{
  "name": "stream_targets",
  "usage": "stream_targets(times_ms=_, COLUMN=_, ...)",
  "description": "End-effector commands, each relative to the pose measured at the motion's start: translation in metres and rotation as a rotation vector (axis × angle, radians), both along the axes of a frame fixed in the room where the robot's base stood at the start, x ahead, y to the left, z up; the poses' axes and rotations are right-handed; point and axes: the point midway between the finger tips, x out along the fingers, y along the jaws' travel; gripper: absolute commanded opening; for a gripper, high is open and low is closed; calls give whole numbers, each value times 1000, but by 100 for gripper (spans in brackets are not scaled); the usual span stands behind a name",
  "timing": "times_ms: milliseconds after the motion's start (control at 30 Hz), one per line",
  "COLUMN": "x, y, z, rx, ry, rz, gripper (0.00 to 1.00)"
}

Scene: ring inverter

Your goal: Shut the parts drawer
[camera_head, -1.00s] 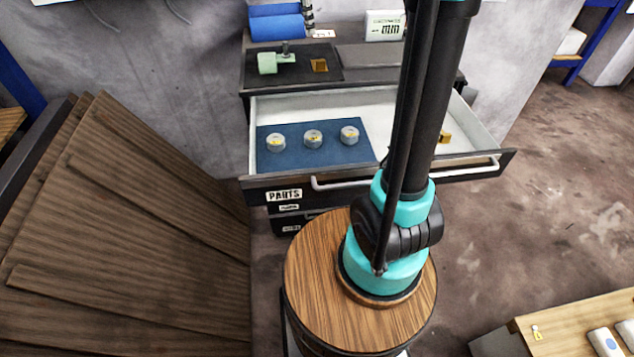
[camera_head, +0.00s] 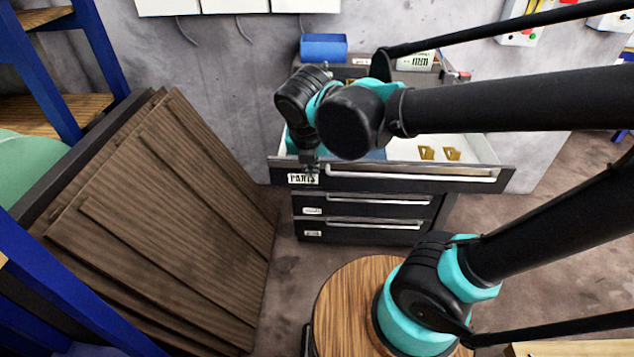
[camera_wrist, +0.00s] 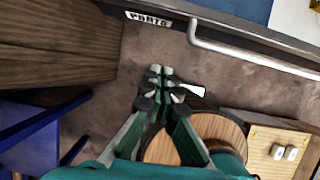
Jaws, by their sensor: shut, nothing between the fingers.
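The parts drawer (camera_head: 480,184) is the top drawer of a dark cabinet and stands open. Its white inside shows to the right of my arm. The label "PARTS" (camera_head: 303,179) is at the left end of its front, and a long bar handle (camera_head: 410,173) runs across. My gripper (camera_head: 309,166) is shut and empty, pointing down at the drawer front near the label. In the wrist view its fingertips (camera_wrist: 160,70) appear over floor, below the drawer front (camera_wrist: 225,30). I cannot tell whether they touch it. My arm hides much of the drawer's left inside.
Two brass brackets (camera_head: 439,154) lie in the drawer. Two lower drawers (camera_head: 365,212) are shut. Wooden boards (camera_head: 165,215) lean at the left beside a blue rack (camera_head: 100,50). A blue bin (camera_head: 324,46) stands on the cabinet top.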

Motion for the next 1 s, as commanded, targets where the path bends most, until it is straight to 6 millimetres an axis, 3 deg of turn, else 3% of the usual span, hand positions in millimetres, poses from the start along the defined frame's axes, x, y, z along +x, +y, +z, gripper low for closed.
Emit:
stream_targets(times_ms=800, x=37, y=0, z=-91, rx=1, ry=1, rz=-4, gripper=0)
stream_targets(times_ms=1000, x=63, y=-1, z=-91, rx=0, ry=0, rz=-6, gripper=0)
